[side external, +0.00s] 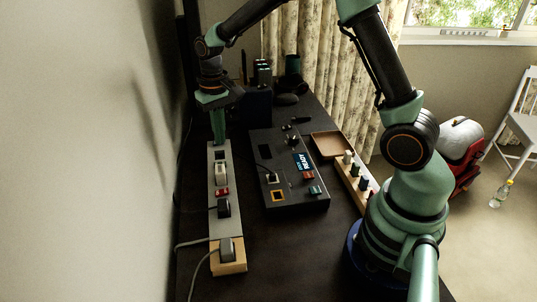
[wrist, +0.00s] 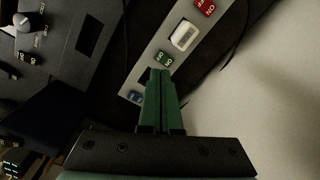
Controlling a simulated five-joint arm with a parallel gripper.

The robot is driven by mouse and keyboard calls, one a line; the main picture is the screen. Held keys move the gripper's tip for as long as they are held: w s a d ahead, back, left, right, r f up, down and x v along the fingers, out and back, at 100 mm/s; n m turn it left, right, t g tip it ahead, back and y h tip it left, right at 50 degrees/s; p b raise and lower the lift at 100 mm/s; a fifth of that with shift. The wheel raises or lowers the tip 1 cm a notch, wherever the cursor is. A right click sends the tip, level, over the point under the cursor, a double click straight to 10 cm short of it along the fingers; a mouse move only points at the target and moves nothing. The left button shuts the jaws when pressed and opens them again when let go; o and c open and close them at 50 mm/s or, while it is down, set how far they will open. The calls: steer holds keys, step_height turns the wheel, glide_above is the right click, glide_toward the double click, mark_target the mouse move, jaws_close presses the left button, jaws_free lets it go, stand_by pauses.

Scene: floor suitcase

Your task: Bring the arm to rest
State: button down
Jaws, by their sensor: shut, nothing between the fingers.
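My gripper (side external: 219,138) points down at the far end of the long grey strip (side external: 235,229) on the dark table. Its green fingers are together and hold nothing. In the wrist view the shut fingers (wrist: 161,82) lie over the strip (wrist: 153,52), near a small green switch and a blue part. I cannot tell whether the fingertips touch the strip. My arm is raised and arches over the table from its base at the right.
A black panel (side external: 262,152) with a lit display stands right of the strip. Beyond are a brown tray (side external: 328,144) and a wooden rack (side external: 346,172) with several pegs. A wall runs close along the left.

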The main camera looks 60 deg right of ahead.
steer(key=shift+r, duration=0.15)
steer(key=s+a+r+n+t, duration=0.1)
steer(key=s+r+n+t, duration=0.2)
steer(key=s+r, duration=1)
steer(key=shift+s+r+t, duration=0.15)
steer(key=shift+s+t, duration=1.15)
steer(key=shift+s, duration=0.55)
